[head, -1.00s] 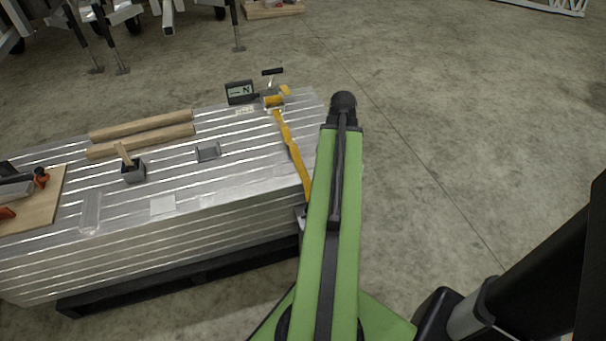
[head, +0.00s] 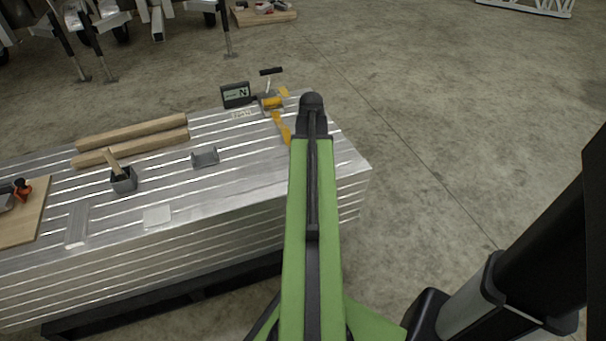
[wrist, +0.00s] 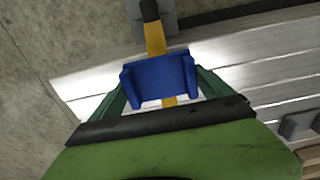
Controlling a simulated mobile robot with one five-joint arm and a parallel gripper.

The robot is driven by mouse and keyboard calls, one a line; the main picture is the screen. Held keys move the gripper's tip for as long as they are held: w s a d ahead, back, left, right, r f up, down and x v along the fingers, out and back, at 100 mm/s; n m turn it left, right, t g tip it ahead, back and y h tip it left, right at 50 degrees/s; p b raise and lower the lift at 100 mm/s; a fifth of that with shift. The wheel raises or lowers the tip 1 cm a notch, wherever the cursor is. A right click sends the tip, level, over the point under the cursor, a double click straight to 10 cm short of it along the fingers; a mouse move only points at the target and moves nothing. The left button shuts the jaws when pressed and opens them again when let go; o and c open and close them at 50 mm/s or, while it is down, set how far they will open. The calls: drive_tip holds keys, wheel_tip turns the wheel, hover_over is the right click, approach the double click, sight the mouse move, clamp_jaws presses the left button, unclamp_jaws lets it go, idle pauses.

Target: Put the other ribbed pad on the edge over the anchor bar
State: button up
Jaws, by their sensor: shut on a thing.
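My gripper (wrist: 160,82) has green fingers and is shut on a blue angled pad (wrist: 160,78) in the wrist view. The pad's ribs cannot be made out. The yellow strap (wrist: 154,38) passes under the pad and shows on both sides of it. It ends at the top in a black fitting (wrist: 150,10) by a grey bracket (wrist: 167,24) at the side of the stack, where the anchor bar seems to be. The head view shows the strap's far part (head: 281,126); my arm hides the rest and my gripper there. Whether the pad touches strap or edge, I cannot tell.
Open floor (head: 430,160) lies right.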

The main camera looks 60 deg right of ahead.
wheel_tip(320, 180, down, 4)
drive_tip(key=b, duration=0.3)
drive_tip(key=shift+f, duration=0.1)
drive_tip(key=shift+w+r, duration=0.2)
drive_tip(key=shift+r, duration=0.05)
drive_tip(key=shift+a+f, duration=0.1)
drive_tip(key=shift+f, duration=0.15)
drive_tip(key=o, duration=1.1)
drive_tip(key=shift+r, duration=0.1)
drive_tip(key=shift+o, duration=0.2)
wheel_tip(320, 180, up, 12)
drive_tip(key=p, duration=1.2)
drive_tip(key=shift+r, duration=0.15)
